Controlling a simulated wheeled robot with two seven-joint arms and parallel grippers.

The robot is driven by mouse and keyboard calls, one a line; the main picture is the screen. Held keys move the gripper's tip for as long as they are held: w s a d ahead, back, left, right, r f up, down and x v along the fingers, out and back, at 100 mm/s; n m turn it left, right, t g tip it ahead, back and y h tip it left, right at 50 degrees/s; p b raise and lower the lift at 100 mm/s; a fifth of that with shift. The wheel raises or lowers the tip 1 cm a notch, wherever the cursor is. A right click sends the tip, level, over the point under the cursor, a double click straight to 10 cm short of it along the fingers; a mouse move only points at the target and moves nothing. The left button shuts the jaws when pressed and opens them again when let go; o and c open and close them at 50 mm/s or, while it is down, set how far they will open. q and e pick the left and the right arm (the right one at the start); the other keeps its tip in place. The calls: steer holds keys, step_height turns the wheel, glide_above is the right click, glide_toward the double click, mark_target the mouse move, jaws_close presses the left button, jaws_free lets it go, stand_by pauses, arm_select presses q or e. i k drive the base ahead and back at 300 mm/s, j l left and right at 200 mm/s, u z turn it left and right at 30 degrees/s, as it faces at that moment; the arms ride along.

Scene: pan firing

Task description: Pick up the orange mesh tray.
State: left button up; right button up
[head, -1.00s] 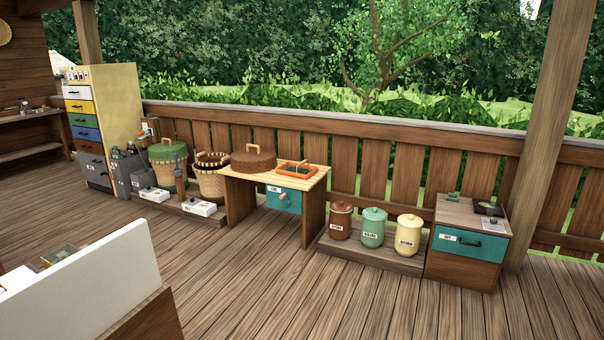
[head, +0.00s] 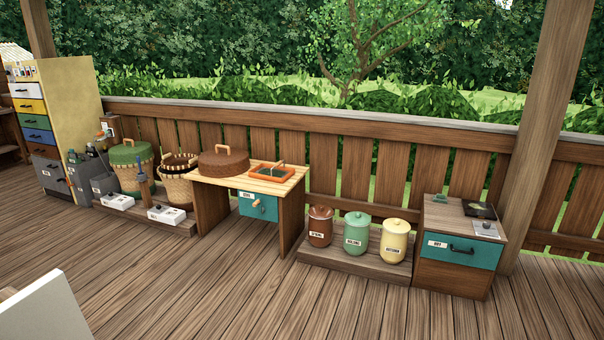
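The orange mesh tray (head: 288,178) lies on the right part of a small light-wood table (head: 221,180). It is a shallow orange frame with a dark mesh floor, and a small dark upright piece shows in it. A round brown lidded basket (head: 223,164) with a tan handle stands to its left on the same table. Neither of my grippers is in view.
Brown, green and cream canisters (head: 394,242) stand on a low platform right of the table. A teal-drawer cabinet (head: 461,250) stands further right. Baskets (head: 129,178) and white boxes (head: 167,215) are at left. A white panel (head: 45,312) is near bottom left. The floor between is open.

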mark_target(277, 172)
steer(key=i+j, duration=0.1)
steer(key=i, duration=3.9)
steer(key=i+z, duration=0.5)
steer(key=i, duration=0.15)
